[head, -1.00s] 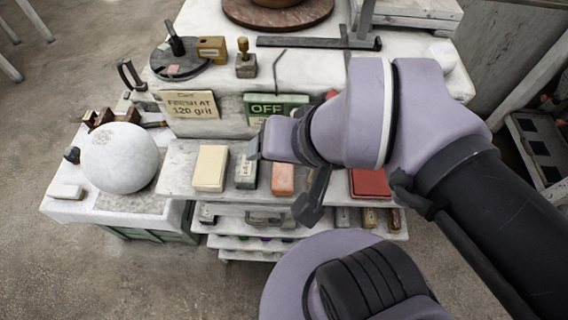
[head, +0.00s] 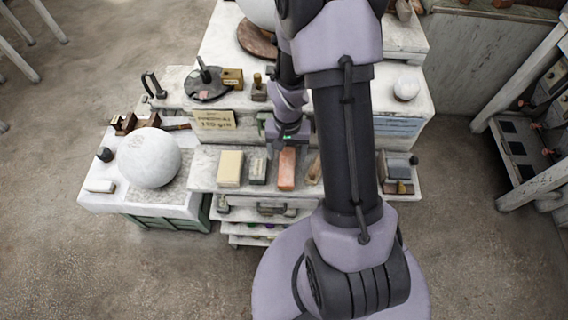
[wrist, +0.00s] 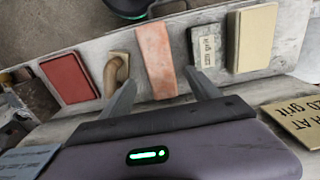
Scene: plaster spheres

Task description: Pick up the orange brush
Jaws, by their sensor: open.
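The orange brush (head: 286,168) shows as a flat, narrow orange-pink bar lying on the pale front shelf (head: 204,168); I cannot make out bristles. In the wrist view the orange bar (wrist: 154,55) reaches back between the two fingers. My gripper (head: 287,138) hangs at the back end of the bar in the head view. In the wrist view my gripper (wrist: 160,78) is open, one finger on each side of the bar, with nothing held. Whether the fingers are down at the bar's height I cannot tell.
Close beside the bar are a dark grey block (wrist: 207,47) on one side and a curved brown-handled tool (wrist: 115,72) on the other. Farther out are a cream block (wrist: 255,38) and a red block (wrist: 69,78). A sign (head: 214,120) stands behind the shelf.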

